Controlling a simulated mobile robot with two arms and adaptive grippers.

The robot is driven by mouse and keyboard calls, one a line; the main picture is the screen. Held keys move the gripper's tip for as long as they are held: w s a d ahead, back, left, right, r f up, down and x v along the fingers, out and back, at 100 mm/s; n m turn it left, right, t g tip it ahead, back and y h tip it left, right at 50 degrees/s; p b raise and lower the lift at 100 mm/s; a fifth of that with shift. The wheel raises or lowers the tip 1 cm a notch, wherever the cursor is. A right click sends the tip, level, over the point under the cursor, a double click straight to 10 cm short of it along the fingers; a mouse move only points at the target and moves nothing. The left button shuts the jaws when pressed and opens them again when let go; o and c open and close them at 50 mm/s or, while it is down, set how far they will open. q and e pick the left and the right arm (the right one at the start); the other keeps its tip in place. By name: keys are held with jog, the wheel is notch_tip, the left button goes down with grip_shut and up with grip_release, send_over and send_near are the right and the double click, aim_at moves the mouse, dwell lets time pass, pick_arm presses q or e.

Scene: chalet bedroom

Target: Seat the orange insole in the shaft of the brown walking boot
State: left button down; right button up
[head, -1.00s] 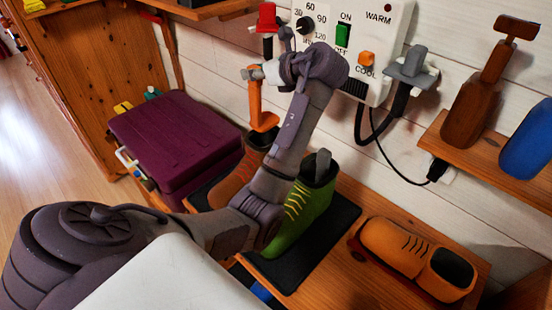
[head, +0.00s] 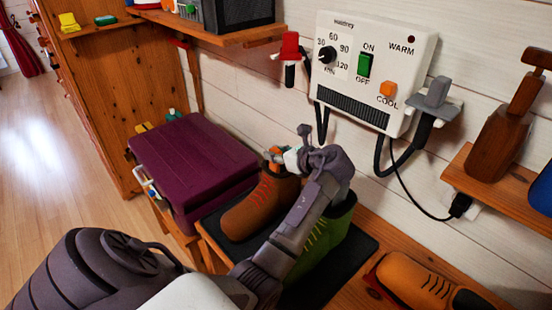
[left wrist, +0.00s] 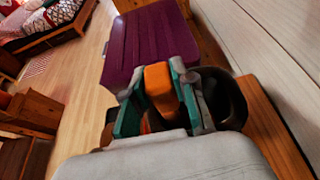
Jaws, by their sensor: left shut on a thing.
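The brown walking boot (head: 255,208) stands upright on a dark mat, its red-laced front facing left. My left gripper (head: 284,158) is right at the top of its shaft, shut on the orange insole (head: 275,152). Only the insole's upper end shows there; the rest appears to be down in the shaft, hidden by the boot and gripper. In the left wrist view the orange insole (left wrist: 162,88) sits between the two green-padded fingers (left wrist: 160,95), with the boot's dark opening (left wrist: 238,102) beside them. How deep the insole sits cannot be told. My right gripper is not in view.
A green boot (head: 342,230) stands close on the right, partly behind my left arm. An orange shoe (head: 420,275) lies further right. A purple case (head: 195,165) is left of the brown boot. The white dryer control box (head: 375,70) hangs on the wall above.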

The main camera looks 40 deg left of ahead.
pick_arm(q)
jog(key=shift+f, duration=0.7)
jog(key=c, duration=0.9)
grip_release()
jog(key=shift+f, duration=0.1)
jog(key=shift+c, duration=0.2)
